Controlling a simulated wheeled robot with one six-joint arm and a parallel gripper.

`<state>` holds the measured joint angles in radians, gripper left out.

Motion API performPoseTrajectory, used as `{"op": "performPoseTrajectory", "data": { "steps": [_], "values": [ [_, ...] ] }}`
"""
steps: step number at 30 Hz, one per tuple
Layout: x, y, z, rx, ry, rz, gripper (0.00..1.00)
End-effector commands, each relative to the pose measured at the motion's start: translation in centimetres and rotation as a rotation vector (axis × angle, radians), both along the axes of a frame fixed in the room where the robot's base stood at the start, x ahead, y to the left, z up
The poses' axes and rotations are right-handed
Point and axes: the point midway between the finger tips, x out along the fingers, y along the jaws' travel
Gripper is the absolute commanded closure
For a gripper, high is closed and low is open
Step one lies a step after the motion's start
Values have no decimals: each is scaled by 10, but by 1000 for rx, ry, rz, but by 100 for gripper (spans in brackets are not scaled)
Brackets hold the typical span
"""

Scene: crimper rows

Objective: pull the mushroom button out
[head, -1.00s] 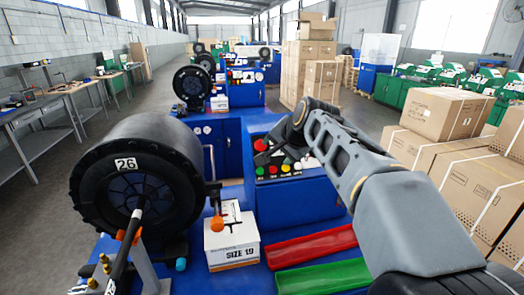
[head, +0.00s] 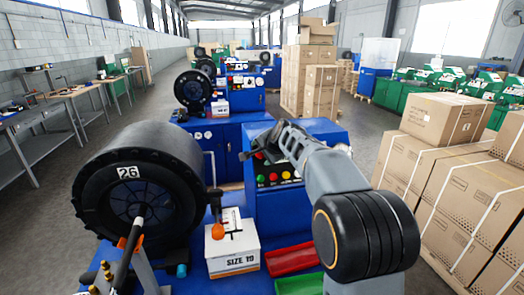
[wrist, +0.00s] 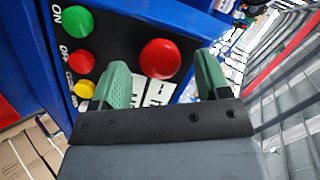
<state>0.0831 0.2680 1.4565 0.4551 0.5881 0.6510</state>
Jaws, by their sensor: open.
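The red mushroom button (wrist: 160,58) stands out from a dark control panel in the wrist view. My gripper (wrist: 162,64) is open, its two green fingers apart, one to the left of the button and one to the right. Whether either finger touches the button, I cannot tell. In the head view my gripper (head: 262,143) is small and dark at the control panel (head: 290,178) of the blue machine, and partly hides the panel's upper buttons.
A green ON button (wrist: 77,19), a red OFF button (wrist: 82,62) and a yellow button (wrist: 84,89) sit left of the mushroom button. Cardboard boxes (head: 445,118) stand at right.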

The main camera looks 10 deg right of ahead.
Motion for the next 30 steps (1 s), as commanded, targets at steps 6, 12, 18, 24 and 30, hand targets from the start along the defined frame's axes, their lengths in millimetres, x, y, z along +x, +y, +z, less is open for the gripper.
{"op": "performPoseTrajectory", "data": {
  "steps": [6,12,18,24,30],
  "values": [
    [10,3,-8,0,0,0,30],
    [12,3,-10,0,0,0,30],
    [12,3,-10,0,0,0,36],
    [12,3,-10,0,0,0,55],
    [12,3,-10,0,1,0,74]
  ]
}}
